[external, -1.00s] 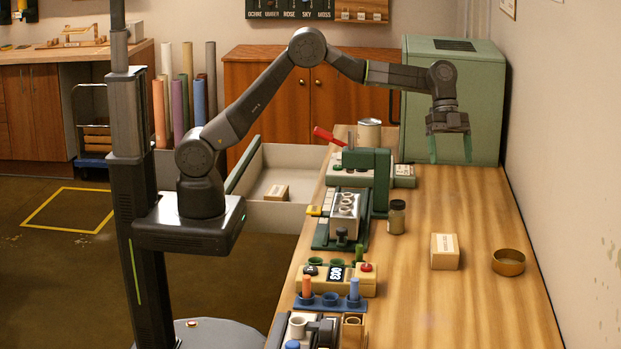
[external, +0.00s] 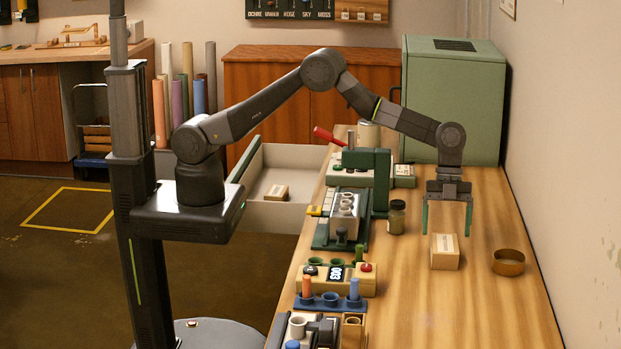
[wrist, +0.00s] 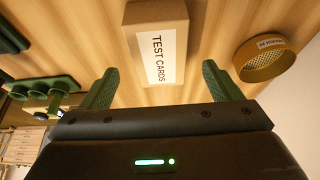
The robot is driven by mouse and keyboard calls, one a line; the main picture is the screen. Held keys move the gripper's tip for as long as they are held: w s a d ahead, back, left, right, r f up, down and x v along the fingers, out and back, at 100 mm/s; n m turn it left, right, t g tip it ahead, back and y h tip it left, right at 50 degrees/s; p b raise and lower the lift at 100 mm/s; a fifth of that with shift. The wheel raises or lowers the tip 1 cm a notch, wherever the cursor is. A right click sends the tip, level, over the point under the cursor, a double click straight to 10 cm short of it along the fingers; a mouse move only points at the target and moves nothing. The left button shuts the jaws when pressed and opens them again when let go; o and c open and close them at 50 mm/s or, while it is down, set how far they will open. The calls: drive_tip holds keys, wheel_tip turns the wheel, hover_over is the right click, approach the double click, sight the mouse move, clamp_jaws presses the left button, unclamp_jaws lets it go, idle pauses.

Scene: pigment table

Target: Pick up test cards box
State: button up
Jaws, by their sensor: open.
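The test cards box (external: 445,257) is a small tan carton with a white label, standing on the right part of the wooden table. In the wrist view the box (wrist: 157,76) shows the words TEST CARDS, just beyond the fingertips and roughly midway between them. My gripper (external: 447,233) points down with its two green fingers spread, above the box and seemingly a little behind it. It is open and empty. The fingers also show in the wrist view (wrist: 158,75), with no contact visible.
A round brass sieve (external: 508,262) stands close to the right of the box. A dark jar (external: 397,217) stands to its left. Green devices (external: 347,235) line the table's left edge, and a large green cabinet (external: 455,100) stands at the back.

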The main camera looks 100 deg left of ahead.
sight(445, 243)
drive_tip(key=p+x, duration=0.2)
drive_tip(key=x, duration=0.3)
drive_tip(key=shift+f, duration=0.15)
drive_tip(key=shift+f+b, duration=0.25)
drive_tip(key=shift+b, duration=0.35)
idle(0.3)
drive_tip(key=c, duration=1.2)
